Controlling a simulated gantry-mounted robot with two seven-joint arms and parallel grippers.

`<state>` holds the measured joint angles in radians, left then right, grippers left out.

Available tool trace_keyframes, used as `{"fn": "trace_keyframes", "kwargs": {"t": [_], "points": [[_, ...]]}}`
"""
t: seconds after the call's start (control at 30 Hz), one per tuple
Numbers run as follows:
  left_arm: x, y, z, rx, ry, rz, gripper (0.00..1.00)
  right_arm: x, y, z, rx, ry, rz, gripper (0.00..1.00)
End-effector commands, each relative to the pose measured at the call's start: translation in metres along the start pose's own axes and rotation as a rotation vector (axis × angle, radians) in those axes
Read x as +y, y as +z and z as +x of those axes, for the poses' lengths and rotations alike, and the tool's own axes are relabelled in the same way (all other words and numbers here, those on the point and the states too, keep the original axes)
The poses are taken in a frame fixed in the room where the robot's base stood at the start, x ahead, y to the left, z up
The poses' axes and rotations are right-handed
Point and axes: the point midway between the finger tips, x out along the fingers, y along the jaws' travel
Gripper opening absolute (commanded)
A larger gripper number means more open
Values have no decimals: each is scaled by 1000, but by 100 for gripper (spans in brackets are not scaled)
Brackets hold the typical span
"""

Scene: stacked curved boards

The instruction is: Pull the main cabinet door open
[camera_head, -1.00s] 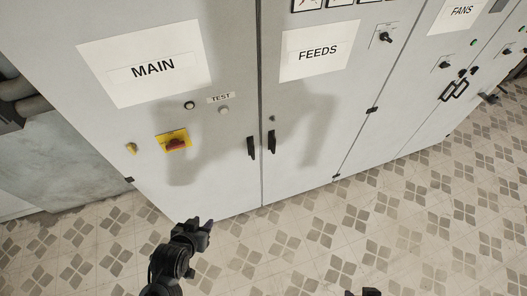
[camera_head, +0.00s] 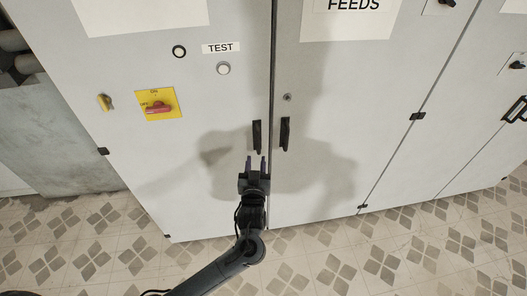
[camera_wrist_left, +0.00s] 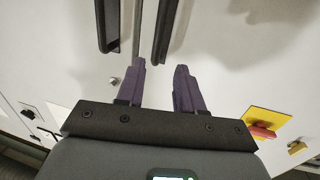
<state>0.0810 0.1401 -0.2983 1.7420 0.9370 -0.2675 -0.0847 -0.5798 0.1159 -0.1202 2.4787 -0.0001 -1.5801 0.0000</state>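The main cabinet door (camera_head: 190,125) is the grey panel at left in the head view, shut against the feeds door. Its black upright handle (camera_head: 257,136) is at its right edge; this handle also shows at the top of the left wrist view (camera_wrist_left: 166,30). My left gripper (camera_head: 256,163) is just below this handle, fingers pointing up toward it. In the left wrist view its purple fingers (camera_wrist_left: 160,68) are apart with nothing between them, and the handle is beyond their tips. My right gripper is not in view.
The feeds door's black handle (camera_head: 285,134) stands close beside the main one. A yellow plate with a red switch (camera_head: 159,104) and a yellow key-like knob (camera_head: 104,102) are on the main door. The patterned tile floor (camera_head: 95,250) in front is clear.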

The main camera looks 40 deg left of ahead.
Motion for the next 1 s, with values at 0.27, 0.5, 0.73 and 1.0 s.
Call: {"fn": "trace_keyframes", "kwargs": {"t": [0.27,0.5,0.73,1.0], "points": [[4,-3,20,20,0,-12,37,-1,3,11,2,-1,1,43],[3,-4,57,20,0,-10,37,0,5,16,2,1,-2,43],[3,-4,91,19,0,-11,37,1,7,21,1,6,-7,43],[4,-4,111,17,1,-13,37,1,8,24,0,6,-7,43]]}}
